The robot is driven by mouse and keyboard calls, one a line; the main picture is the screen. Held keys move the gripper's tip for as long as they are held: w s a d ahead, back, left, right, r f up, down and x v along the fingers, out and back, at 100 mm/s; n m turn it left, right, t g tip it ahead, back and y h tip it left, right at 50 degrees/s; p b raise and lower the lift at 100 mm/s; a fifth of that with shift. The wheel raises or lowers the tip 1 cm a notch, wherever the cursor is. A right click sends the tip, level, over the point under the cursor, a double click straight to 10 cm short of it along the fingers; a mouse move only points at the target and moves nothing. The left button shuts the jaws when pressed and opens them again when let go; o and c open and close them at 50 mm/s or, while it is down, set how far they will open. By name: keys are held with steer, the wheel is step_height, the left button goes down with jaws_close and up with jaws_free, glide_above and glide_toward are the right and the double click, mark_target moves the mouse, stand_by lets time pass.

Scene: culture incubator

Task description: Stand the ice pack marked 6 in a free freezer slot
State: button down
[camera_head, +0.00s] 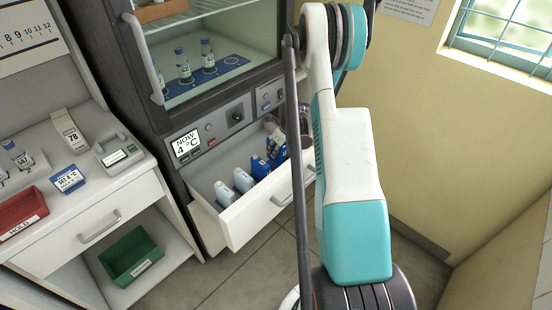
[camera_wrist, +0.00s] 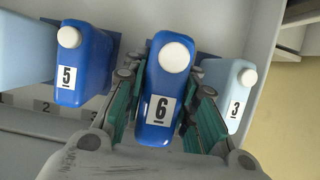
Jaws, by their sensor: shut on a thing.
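The ice pack marked 6 (camera_wrist: 160,95) is dark blue with a white cap, upright in the middle of the wrist view. My gripper (camera_wrist: 163,82) is shut on it, with a green-sided finger along each side. A dark blue pack marked 5 (camera_wrist: 85,68) stands to the left and a light blue pack marked 3 (camera_wrist: 226,82) close on the right. The open freezer drawer (camera_head: 262,208) holds a row of packs in the head view. The base of pack 6 is hidden, so I cannot tell whether it touches the drawer floor.
Another light blue pack (camera_wrist: 25,55) stands at the far left of the wrist view. Above the drawer is a glass-fronted cabinet with vials and a display (camera_head: 186,143) reading 4 °C. A counter with a red tray (camera_head: 20,212) is left; a wall is right.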

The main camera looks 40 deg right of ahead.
mark_target(285, 150)
step_height(285, 150, down, 4)
steer(key=shift+f+b, duration=0.15)
steer(key=shift+b, duration=0.65)
steer(key=c, duration=1.3)
jaws_free()
steer(key=p+v, duration=0.4)
steer(key=v, duration=0.8)
